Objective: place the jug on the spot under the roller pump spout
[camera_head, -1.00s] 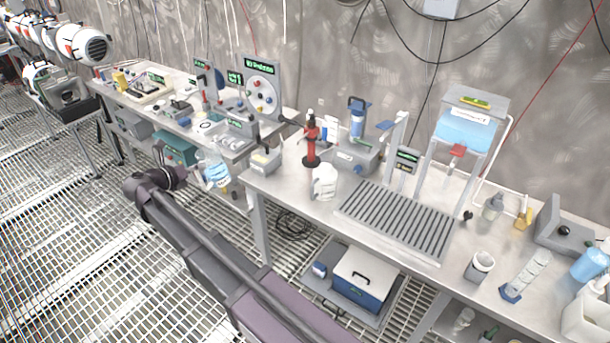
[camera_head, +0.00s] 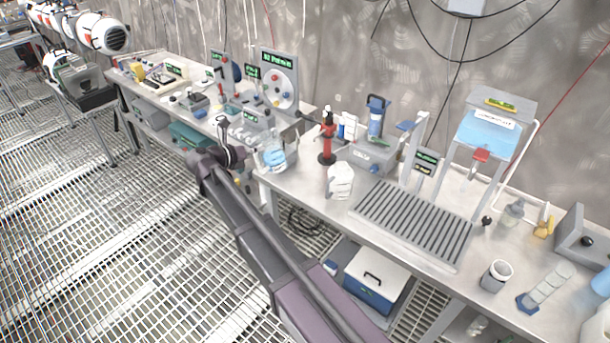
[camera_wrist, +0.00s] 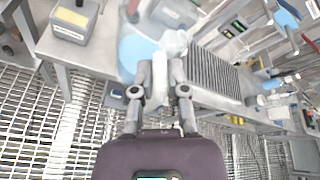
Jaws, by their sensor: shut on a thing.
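The jug (camera_head: 272,154) is clear with light blue liquid in it. My gripper (camera_head: 247,154) is shut on it and holds it roughly upright near the left corner of the front bench, seemingly raised. In the wrist view the jug (camera_wrist: 135,48) shows as a pale blue shape beyond my gripper (camera_wrist: 160,62), partly hidden by the fingers. A grey panel with a round face and coloured knobs (camera_head: 281,80) stands behind the jug on the benches; it may be the roller pump. I cannot make out its spout or the spot under it.
A white jug (camera_head: 341,181) and a red hand pump (camera_head: 327,140) stand right of the held jug. A ribbed drain tray (camera_head: 413,222) lies further right. A small grey box (camera_wrist: 75,22) is on the bench at upper left in the wrist view. Open grating floor lies left.

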